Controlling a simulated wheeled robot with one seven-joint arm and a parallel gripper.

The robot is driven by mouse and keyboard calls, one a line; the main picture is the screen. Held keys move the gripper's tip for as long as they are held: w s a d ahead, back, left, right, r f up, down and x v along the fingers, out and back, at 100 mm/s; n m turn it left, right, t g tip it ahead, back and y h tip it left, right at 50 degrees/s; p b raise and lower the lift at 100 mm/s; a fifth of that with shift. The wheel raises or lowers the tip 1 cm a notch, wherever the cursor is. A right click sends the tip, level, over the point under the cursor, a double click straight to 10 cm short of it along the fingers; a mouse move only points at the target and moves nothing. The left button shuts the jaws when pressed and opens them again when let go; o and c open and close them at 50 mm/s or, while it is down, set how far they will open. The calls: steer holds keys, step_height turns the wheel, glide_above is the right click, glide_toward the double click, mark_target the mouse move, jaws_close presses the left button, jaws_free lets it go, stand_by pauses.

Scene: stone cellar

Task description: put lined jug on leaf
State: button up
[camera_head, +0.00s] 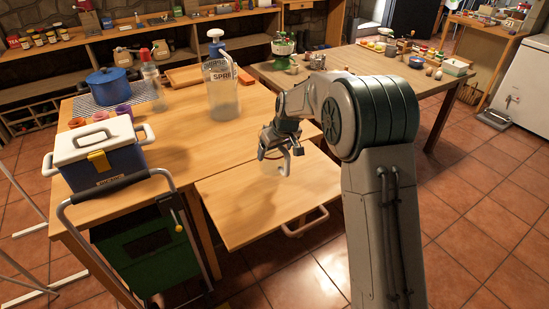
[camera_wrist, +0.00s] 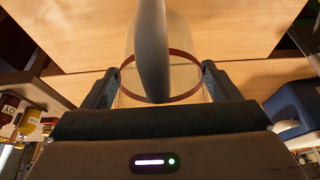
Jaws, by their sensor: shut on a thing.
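The lined jug (camera_head: 272,170) is clear with a red line around it and a pale handle. In the wrist view the lined jug (camera_wrist: 183,72) sits between the two fingers, its grey handle crossing in front of the red ring. My gripper (camera_head: 273,143) is shut on the jug; the wrist view shows my gripper (camera_wrist: 158,86) with a finger at each side. The leaf (camera_head: 250,215) is the bare wooden panel at the front of the table, with a handle at its front edge. The jug is over the leaf's back part; I cannot tell whether it touches.
On the table (camera_head: 180,135) stand a blue and white cooler box (camera_head: 105,155), a spray bottle (camera_head: 222,92), a blue pot (camera_head: 110,87) and small cups. A hand cart (camera_head: 120,183) stands at the front left. Most of the leaf is clear.

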mark_target(274, 159)
steer(key=shift+w+a, duration=0.1)
steer(key=shift+a, duration=0.1)
steer(key=shift+f, duration=2.15)
steer(key=o, duration=1.3)
steer(key=shift+f, duration=0.1)
